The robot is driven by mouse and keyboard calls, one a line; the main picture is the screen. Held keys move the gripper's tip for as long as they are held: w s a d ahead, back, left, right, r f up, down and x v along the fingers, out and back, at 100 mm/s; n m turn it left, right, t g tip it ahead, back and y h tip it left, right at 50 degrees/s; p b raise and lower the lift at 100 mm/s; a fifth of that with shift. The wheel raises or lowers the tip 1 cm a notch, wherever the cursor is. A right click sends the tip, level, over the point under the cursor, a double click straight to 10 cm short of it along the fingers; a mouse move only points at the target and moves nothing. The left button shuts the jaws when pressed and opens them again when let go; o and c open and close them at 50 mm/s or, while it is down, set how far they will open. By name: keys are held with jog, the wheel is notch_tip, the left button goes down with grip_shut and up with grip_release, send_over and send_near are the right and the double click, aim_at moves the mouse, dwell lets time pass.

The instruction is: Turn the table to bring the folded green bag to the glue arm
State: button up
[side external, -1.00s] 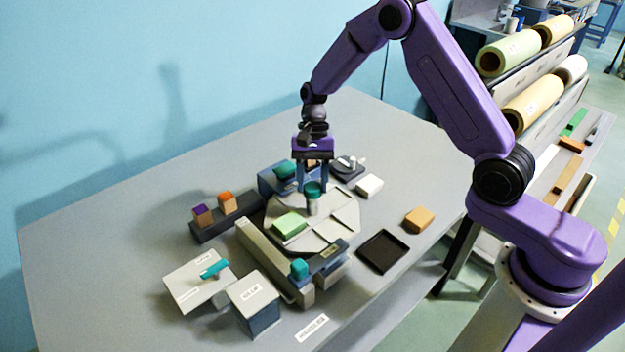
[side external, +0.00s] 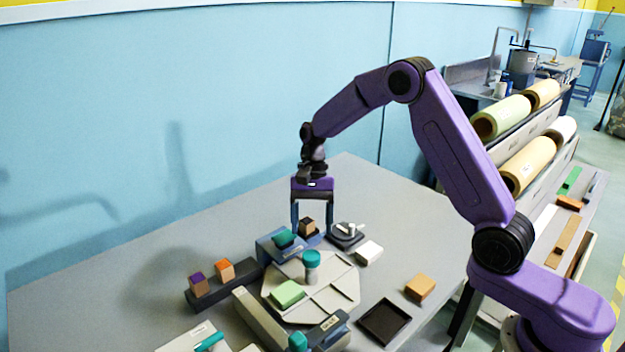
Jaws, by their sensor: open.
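The folded green bag (side external: 287,294) lies on the front left part of the round, pale turntable (side external: 338,294), which has raised dividers. A teal-topped post (side external: 311,262) stands up from the turntable behind the bag. My gripper (side external: 313,229) is open and empty above and behind this post, pointing down, with its fingers wide apart. A dark-topped brown cube (side external: 306,227) shows between the fingers, on or by the blue-grey block behind the turntable. A long beige bar (side external: 257,315) runs along the turntable's front left. I cannot tell which part is the glue arm.
A blue-grey block with a teal knob (side external: 283,239) stands behind the turntable. A dark rack (side external: 225,290) holds purple- and orange-topped blocks at left. A black tray (side external: 384,321), a tan block (side external: 420,287) and a white block (side external: 369,252) lie at right. The far left table is clear.

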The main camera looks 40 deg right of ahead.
jog(key=v, duration=1.1)
jog(key=s+a+r+n+h, duration=0.1)
jog(key=s+a+n, duration=0.15)
jog(key=s, duration=0.35)
jog(key=s+a+n+t+h, duration=0.1)
jog(key=s+a+n, duration=0.1)
jog(key=s+n, duration=0.25)
jog(key=s+a+r+n+h, duration=0.1)
jog(key=s+a+n, duration=0.15)
jog(key=s, duration=0.35)
jog(key=s+d+f+n+t, duration=0.1)
jog(key=s+d+f+n, duration=0.1)
jog(key=s+n, duration=0.4)
jog(key=s+d+f+n+t, duration=0.1)
jog(key=s+d+n, duration=0.3)
jog(key=s, duration=1)
jog(key=shift+s+d+f+n, duration=0.2)
jog(key=shift+d+f+n, duration=0.25)
jog(key=shift+n, duration=0.5)
